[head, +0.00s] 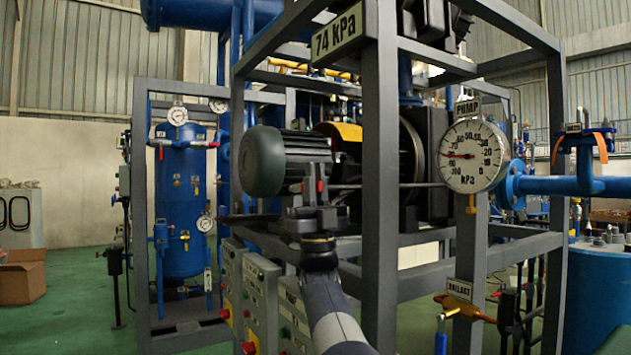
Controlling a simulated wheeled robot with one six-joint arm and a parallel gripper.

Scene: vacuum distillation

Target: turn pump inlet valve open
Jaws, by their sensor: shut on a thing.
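My gripper (315,188) is in the middle of the head view, in front of a dark green motor. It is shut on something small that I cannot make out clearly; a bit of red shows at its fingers. A blue valve (585,165) with an orange handle (604,142) stands on the blue pipe at the far right, well apart from my gripper. A small label plate (573,128) at its top is too small to read. I cannot tell for sure which part is the pump inlet valve.
A grey frame post (381,180) stands just right of my gripper. A gauge (473,155) marked PUMP and a ballast valve (462,308) are further right. Control boxes (262,290) sit low at left. A blue tank (182,205) stands behind.

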